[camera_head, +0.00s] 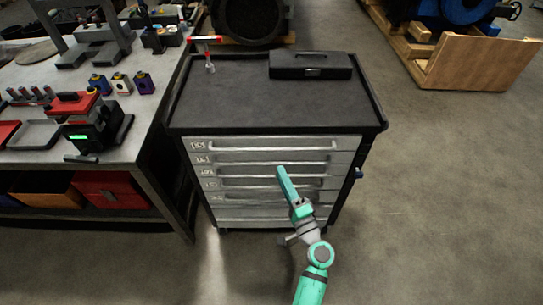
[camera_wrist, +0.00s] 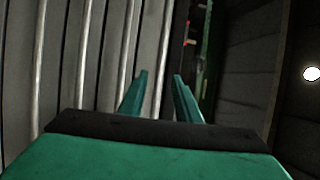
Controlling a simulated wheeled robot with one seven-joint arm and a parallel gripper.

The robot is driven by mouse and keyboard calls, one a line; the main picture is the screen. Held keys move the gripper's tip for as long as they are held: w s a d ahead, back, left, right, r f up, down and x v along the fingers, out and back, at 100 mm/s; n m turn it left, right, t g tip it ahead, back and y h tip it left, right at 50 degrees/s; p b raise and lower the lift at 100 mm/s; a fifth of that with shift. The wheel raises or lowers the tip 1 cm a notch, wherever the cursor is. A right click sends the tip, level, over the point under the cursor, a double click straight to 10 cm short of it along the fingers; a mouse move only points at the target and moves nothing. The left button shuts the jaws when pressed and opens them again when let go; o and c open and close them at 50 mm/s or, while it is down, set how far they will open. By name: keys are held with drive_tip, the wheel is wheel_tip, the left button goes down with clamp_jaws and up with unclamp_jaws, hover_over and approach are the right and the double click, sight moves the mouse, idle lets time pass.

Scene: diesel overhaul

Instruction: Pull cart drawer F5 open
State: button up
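The tool cart (camera_head: 230,105) stands in the middle of the head view, with a stack of grey drawers, long bar handles and small labels at the left. The labels are too small to read surely; the fifth drawer down, taken as F5 (camera_head: 240,198), is near the bottom and partly hidden by my arm. All drawers look shut. My gripper (camera_head: 282,172) is in front of the drawer fronts, over the middle of the stack. In the wrist view the drawer handles run nearly upright, and my gripper (camera_wrist: 160,76) has its fingers apart. One handle (camera_wrist: 164,60) shows between them; contact cannot be told.
A black case (camera_head: 310,66) and a red-handled tool (camera_head: 208,42) are on the cart top. A workbench (camera_head: 130,150) with parts and bins stands close on the left. A wooden crate (camera_head: 480,65) is at the back right. The floor right of the cart is clear.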

drive_tip(key=x, duration=0.8)
drive_tip(key=shift+w+a, duration=0.15)
drive_tip(key=shift+w, duration=0.15)
clamp_jaws()
